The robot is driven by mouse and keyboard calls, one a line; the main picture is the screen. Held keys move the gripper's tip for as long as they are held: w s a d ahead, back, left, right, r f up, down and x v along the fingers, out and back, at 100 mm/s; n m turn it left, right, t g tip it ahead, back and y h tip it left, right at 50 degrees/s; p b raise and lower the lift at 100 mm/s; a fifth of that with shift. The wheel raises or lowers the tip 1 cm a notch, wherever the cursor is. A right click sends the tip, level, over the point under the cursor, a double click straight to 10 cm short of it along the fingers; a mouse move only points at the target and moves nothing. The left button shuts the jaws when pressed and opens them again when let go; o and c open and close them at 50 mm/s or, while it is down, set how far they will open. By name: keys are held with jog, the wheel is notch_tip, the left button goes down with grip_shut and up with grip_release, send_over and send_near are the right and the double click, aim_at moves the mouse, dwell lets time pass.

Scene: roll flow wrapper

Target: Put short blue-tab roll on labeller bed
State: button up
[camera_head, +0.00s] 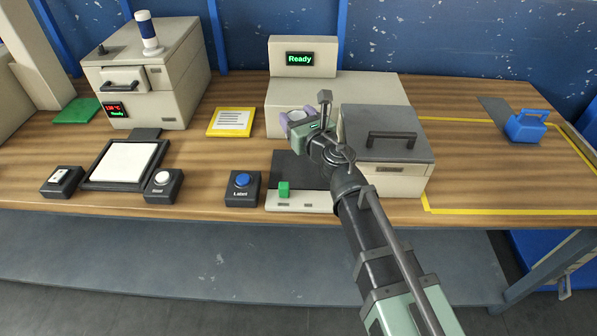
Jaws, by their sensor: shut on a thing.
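My gripper (308,124) is shut on a small lavender and pale roll (285,122), which is partly hidden by the jaws. I cannot make out its tab or judge its length. The gripper holds it in front of the beige labeller (370,90), whose screen (299,59) reads "Ready".
A grey-lidded box (388,135) stands right of the arm. A "Label" button (242,187) is left of the bed. A heated machine (150,75), white pad (124,161) and yellow card (231,121) are farther left.

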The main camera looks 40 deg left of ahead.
notch_tip(320, 180, down, 12)
jog(key=b, duration=0.9)
jog(key=shift+r, duration=0.15)
jog(key=shift+r+p, duration=0.3)
jog(key=shift+f, duration=0.25)
jog(key=o, duration=1.1)
jog(key=shift+r, duration=0.1)
jog(key=shift+r, duration=0.3)
jog(key=v, duration=0.7)
jog(key=shift+d+f, duration=0.15)
jog(key=shift+d, duration=0.15)
